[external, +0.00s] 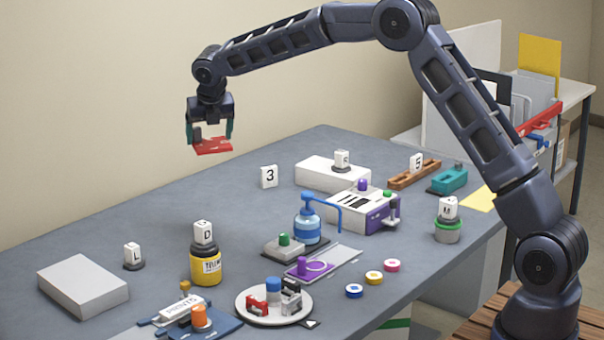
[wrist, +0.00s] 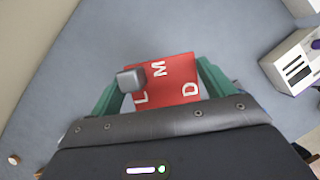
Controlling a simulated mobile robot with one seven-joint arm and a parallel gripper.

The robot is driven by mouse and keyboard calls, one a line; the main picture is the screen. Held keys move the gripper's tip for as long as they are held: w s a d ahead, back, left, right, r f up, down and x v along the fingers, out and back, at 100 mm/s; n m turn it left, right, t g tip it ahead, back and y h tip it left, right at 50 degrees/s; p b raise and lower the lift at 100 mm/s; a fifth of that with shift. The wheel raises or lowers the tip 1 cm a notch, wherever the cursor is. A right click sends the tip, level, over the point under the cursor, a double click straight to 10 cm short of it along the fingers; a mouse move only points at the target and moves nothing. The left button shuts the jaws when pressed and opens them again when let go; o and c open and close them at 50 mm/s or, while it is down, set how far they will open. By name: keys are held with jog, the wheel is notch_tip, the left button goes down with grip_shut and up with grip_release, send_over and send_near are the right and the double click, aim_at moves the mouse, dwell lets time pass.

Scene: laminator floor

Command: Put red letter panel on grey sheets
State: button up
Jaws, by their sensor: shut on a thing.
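The red letter panel (external: 213,147) is held in my gripper (external: 210,135), high above the far left part of the table. The green fingers of my gripper (wrist: 160,82) are shut on the panel from both sides. The grey sheets (external: 83,287) appear as a light grey stack at the table's front left, below and left of my gripper. The top of this stack is bare.
A letter L block (external: 133,256) stands right of the grey stack, with a yellow pot (external: 205,262) beyond it. A white stack (external: 330,170) bears another letter block. A blue bottle (external: 307,222) stands mid-table. The table's far left area is clear.

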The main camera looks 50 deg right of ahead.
jog(key=a+n+y, duration=0.1)
jog(key=a+n, duration=0.2)
jog(key=a, duration=2)
jog(key=r+n+y, duration=0.1)
jog(key=n+y, duration=0.1)
jog(key=n, duration=0.1)
send_over(95, 277)
jog(key=s, duration=0.1)
jog(key=shift+t, duration=0.4)
jog(key=f, duration=1.9)
jog(key=shift+s+f, duration=0.25)
jog(key=shift+f, duration=0.2)
jog(key=o, duration=1.1)
jog(key=shift+o, duration=0.2)
jog(key=v, duration=1.2)
jog(key=shift+a+r, duration=0.15)
jog(key=shift+r, duration=0.05)
jog(key=shift+r, duration=0.1)
